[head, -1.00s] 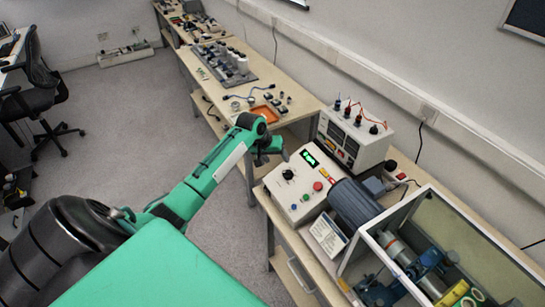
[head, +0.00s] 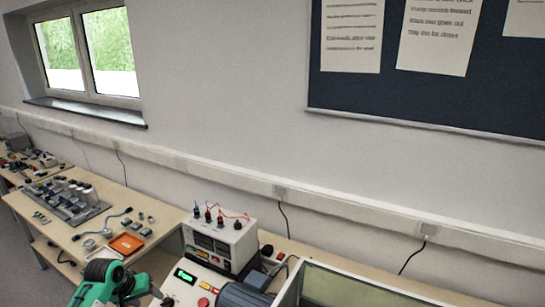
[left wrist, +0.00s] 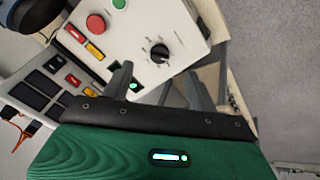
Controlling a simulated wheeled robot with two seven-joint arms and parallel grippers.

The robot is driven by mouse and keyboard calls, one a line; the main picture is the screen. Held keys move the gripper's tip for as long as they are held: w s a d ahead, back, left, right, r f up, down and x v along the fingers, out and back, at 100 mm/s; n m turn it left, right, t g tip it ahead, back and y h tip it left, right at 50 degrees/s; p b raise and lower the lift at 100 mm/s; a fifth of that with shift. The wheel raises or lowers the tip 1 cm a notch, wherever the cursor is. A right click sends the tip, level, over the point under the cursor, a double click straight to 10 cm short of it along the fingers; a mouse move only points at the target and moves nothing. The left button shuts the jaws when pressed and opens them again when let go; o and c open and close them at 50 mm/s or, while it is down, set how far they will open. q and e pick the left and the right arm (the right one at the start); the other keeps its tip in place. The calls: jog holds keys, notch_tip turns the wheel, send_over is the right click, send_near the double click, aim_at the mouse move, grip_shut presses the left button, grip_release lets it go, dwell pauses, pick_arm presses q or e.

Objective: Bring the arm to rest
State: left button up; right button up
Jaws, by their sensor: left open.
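My left arm, green with a dark wrist, shows at the bottom left of the head view. Its gripper (head: 152,290) is beside the left side of the white control box (head: 203,283) with the lit green display. In the left wrist view the two dark fingers (left wrist: 157,88) stand apart with nothing between them. The control box panel (left wrist: 160,22) with a black knob (left wrist: 160,52) and a red button (left wrist: 95,24) lies beyond the fingers. I cannot tell any contact. My right gripper is not in view.
A white power supply (head: 220,243) with leads on top stands behind the control box. An orange tray (head: 127,243) and small parts lie on the bench at left. A clear-sided enclosure (head: 345,285) is at lower right. Grey floor (left wrist: 280,80) shows beside the bench.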

pick_arm(q)
jog(key=s+d+f+m+g, duration=0.1)
jog(key=s+d+f+m, duration=0.15)
jog(key=s+d, duration=0.55)
jog(key=s+d+f+m, duration=0.2)
jog(key=s+d+f, duration=0.3)
jog(key=s, duration=0.4)
jog(key=s+d+r+m+y, duration=0.1)
jog(key=s+d+r, duration=0.25)
jog(key=s, duration=0.55)
jog(key=s+d+r+m+y, duration=0.1)
jog(key=s+d+r, duration=0.25)
jog(key=s, duration=0.45)
notch_tip(320, 180, down, 37)
jog(key=s+g+b, duration=0.1)
jog(key=b, duration=0.3)
jog(key=s+a+f+g+b, duration=0.1)
jog(key=s+a+f+b, duration=0.2)
jog(key=s+f, duration=1.6)
notch_tip(320, 180, down, 2)
jog(key=shift+a+f, duration=0.2)
